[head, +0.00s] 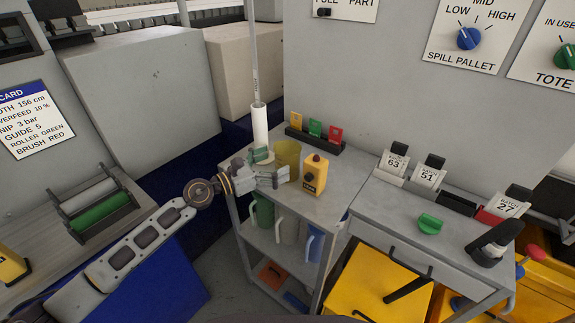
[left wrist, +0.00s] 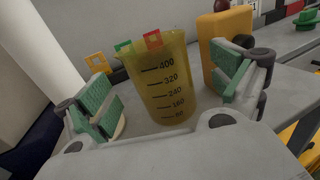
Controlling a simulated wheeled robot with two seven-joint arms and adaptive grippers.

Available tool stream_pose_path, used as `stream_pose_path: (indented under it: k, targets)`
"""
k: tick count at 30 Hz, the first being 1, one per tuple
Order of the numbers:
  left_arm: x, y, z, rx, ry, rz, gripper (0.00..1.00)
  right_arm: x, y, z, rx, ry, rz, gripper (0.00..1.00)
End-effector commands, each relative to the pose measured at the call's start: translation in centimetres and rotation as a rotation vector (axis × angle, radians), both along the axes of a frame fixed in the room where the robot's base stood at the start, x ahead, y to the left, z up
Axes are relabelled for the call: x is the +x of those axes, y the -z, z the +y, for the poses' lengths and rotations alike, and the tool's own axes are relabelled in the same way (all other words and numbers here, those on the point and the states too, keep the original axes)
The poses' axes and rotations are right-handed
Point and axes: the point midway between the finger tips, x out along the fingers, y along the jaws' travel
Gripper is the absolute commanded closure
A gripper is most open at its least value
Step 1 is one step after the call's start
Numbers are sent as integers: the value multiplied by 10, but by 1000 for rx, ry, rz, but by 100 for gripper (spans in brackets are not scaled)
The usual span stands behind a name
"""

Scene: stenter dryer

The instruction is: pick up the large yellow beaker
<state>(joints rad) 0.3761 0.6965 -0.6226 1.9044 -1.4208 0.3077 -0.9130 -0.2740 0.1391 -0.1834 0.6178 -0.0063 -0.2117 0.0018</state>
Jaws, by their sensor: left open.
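The large yellow beaker (head: 288,152) stands upright on the top of the grey trolley (head: 318,187). It is translucent, with dark volume marks up to 400 that show in the left wrist view (left wrist: 162,85). My left gripper (head: 270,168) is at the beaker's left side in the head view. In the left wrist view my left gripper (left wrist: 168,100) is open, with a green-padded finger on either side of the beaker. No pad clearly touches it. The fingers hide part of the beaker's lower side in the head view. My right gripper is not in view.
A yellow device with a red button (head: 314,174) stands close right of the beaker. A rack of coloured cards (head: 315,138) is at the back. Several jugs (head: 288,228) stand on the shelf below.

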Motion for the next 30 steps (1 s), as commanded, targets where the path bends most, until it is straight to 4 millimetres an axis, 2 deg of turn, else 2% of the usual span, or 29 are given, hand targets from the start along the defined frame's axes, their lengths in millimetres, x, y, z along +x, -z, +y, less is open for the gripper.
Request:
stream_pose_path:
  k: [5, 21, 30]
  targets:
    - [4, -1, -4, -1, 0, -1, 6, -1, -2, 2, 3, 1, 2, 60]
    - [30, 1, -37, -1, 0, -1, 6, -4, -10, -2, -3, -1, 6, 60]
    - [32, 2, -41, 0, 0, 0, 6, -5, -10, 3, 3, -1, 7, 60]
